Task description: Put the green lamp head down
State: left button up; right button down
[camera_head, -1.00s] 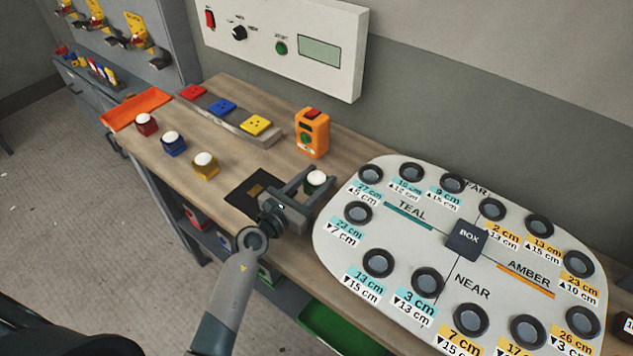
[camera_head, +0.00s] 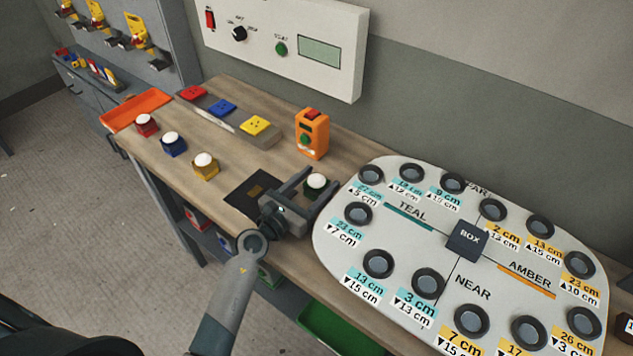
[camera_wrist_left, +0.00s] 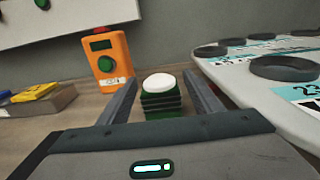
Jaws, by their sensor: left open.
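The green lamp head (camera_head: 316,183) has a white dome on a dark green ribbed body. It stands upright, apparently on the wooden bench, close to the left edge of the white board. In the left wrist view the lamp head (camera_wrist_left: 160,96) sits between my two fingers, with a visible gap on each side. My left gripper (camera_head: 309,182) is open around it; it also shows in the left wrist view (camera_wrist_left: 159,95). The lamp head's foot is partly hidden by the gripper. My right gripper is not in view.
A white board (camera_head: 402,258) with several dark rings lies to the right. An orange device (camera_head: 312,134) stands behind the gripper. Yellow (camera_head: 206,166), blue (camera_head: 173,143) and red (camera_head: 146,124) lamp heads stand to the left. A dark mat (camera_head: 246,198) lies beside the gripper.

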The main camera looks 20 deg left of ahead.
pick_arm(q)
jog(key=b+v, duration=0.2)
jog(key=v, duration=0.8)
jog(key=shift+s+a, duration=0.1)
jog(key=shift+s, duration=0.15)
jog(key=shift+s+a+r+b, duration=0.1)
jog(key=shift+s+b, duration=0.1)
jog(key=shift+s, duration=0.15)
jog(key=shift+s+a+r+b, duration=0.1)
jog(key=shift+s+b, duration=0.05)
jog(key=shift+s, duration=0.2)
jog(key=shift+o, duration=0.5)
jog(key=shift+f, duration=0.1)
